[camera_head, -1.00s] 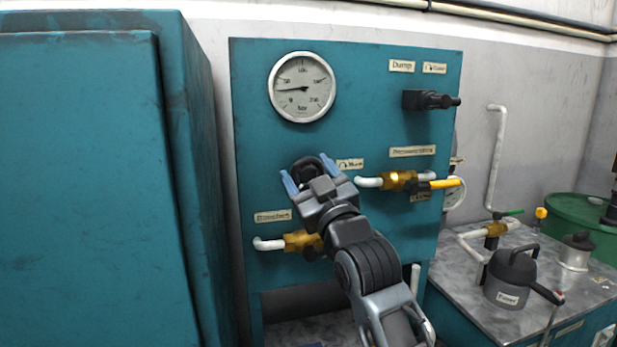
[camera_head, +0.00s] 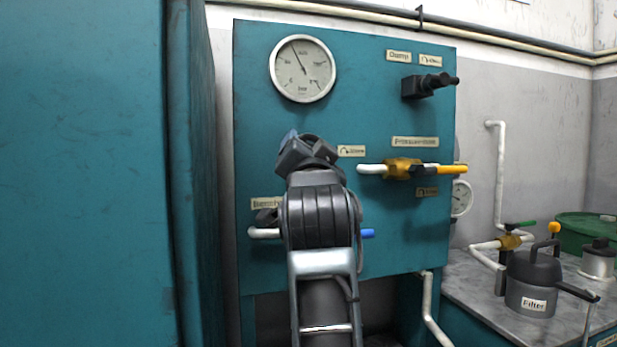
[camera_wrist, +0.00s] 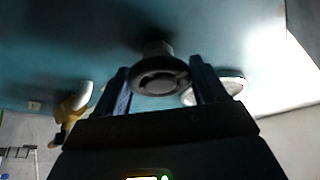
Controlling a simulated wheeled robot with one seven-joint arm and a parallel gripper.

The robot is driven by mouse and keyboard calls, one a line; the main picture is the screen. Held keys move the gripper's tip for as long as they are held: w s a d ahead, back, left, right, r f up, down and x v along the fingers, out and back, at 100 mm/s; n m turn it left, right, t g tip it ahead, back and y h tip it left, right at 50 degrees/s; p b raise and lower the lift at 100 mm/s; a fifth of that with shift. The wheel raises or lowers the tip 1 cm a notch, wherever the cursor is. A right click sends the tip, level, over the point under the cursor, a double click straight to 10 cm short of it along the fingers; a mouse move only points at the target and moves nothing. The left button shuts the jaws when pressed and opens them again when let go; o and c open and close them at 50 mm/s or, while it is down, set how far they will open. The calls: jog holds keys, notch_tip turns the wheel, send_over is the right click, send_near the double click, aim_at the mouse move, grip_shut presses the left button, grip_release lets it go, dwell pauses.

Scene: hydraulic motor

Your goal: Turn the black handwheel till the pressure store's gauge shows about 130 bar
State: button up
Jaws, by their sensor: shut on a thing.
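The black handwheel (camera_wrist: 158,82) sits between my gripper's two fingers in the wrist view, on its short stem from the teal panel. My gripper (camera_head: 300,142) is shut on it; in the head view my gripper and wrist hide most of the wheel. The round white gauge (camera_head: 303,69) is on the panel above my gripper. Its needle points up and a little left, just short of the top of the dial. The dial's figures are too blurred to read surely.
A brass valve with a yellow lever (camera_head: 403,168) is to the right of my gripper. A black knob (camera_head: 428,86) sticks out at the upper right. A tall teal cabinet (camera_head: 85,180) stands close on the left. My arm covers part of the lower pipe (camera_head: 263,233).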

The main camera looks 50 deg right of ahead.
jog(key=m+g+b, duration=0.1)
jog(key=m+b, duration=0.1)
jog(key=m, duration=0.1)
jog(key=m+g+b, duration=0.1)
jog(key=m+g, duration=0.1)
jog(key=m, duration=0.1)
jog(key=shift+w+f+b, duration=0.1)
jog(key=shift+f+b, duration=0.05)
jog(key=shift+b, duration=0.25)
jog(key=shift+m, duration=0.4)
jog(key=o, duration=1)
jog(key=shift+v, duration=3.9)
